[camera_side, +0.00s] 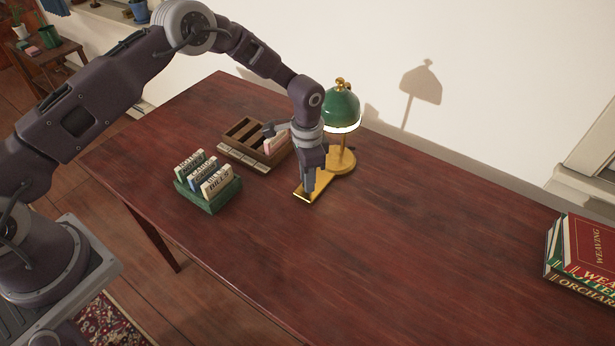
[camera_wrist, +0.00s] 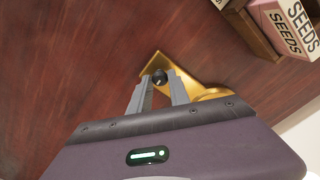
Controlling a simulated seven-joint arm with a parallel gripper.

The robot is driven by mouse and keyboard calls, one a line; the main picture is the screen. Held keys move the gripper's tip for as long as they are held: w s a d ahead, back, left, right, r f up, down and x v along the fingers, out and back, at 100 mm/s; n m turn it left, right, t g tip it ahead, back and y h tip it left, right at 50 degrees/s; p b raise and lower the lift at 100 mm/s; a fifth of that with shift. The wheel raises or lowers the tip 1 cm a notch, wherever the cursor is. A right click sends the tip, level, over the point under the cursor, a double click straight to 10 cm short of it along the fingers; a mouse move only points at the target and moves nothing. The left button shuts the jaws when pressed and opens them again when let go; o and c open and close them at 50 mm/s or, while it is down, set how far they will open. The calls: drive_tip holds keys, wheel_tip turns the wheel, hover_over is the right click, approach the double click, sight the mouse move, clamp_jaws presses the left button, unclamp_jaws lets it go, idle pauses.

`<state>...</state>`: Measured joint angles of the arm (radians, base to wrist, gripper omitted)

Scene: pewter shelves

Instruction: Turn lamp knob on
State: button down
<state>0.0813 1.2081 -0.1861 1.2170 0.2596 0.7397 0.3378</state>
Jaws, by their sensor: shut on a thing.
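The lamp (camera_side: 341,108) has a green shade and a brass base (camera_side: 326,184), and stands on the wooden table near the wall. The shade's underside looks bright. In the wrist view the brass base (camera_wrist: 203,92) shows beyond my fingers. A small dark round knob (camera_wrist: 159,76) sits on the base's near end. My gripper (camera_wrist: 159,84) points down over that end, with its fingertips on either side of the knob and shut on it. In the side view my gripper (camera_side: 309,186) hides the knob.
A green holder (camera_side: 210,199) with several labelled cards stands left on the table. A wooden compartment box (camera_side: 231,153) with seed packets (camera_wrist: 286,28) is behind my gripper, left of the lamp. Books (camera_side: 581,255) lie far right. The table's middle right is clear.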

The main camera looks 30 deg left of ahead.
drive_tip(key=shift+m, duration=0.5)
idle(0.3)
drive_tip(key=c, duration=1.2)
unclamp_jaws()
drive_tip(key=shift+r, duration=0.1)
